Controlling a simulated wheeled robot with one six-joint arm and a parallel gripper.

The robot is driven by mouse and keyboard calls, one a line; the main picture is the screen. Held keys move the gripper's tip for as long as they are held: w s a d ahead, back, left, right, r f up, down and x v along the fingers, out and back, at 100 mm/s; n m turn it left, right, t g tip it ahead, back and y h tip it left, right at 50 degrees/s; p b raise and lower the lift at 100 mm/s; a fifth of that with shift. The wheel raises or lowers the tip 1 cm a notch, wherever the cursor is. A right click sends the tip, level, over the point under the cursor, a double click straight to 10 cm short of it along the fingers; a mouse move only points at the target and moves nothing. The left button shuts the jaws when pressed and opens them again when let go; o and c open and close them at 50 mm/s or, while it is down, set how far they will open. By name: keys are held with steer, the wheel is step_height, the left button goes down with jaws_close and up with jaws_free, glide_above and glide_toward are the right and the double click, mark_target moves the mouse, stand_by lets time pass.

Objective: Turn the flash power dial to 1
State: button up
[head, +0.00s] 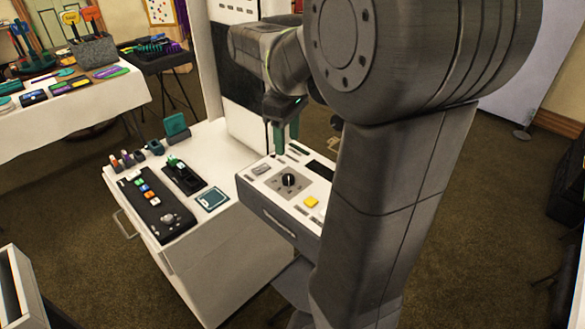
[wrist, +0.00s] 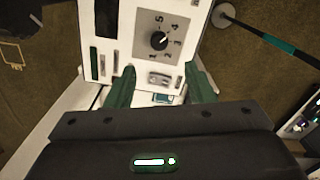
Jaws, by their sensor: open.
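The flash power dial is a round black knob (head: 288,180) on a grey square plate on top of a white console (head: 268,207). In the wrist view the dial (wrist: 158,41) has a printed scale from 1 to 5 around it. Its white mark points to the upper right there, seemingly toward 4. My gripper (head: 286,146) has green fingers pointing down over the far side of the console, behind the dial. In the wrist view my gripper (wrist: 162,70) is open and empty, with the dial ahead of the gap between the fingertips, apart from them.
A yellow button (head: 311,202) and a silver switch (head: 261,169) flank the dial. A dark slot (wrist: 106,23) is beside it. Left of the console, a white cabinet carries a black control board (head: 152,205), a black tray and small items. A table of props (head: 68,105) stands farther left.

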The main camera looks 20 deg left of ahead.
mark_target(289, 176)
step_height(289, 176, down, 10)
steer(key=shift+w+f, duration=0.1)
steer(key=shift+f, duration=0.15)
steer(key=c, duration=1)
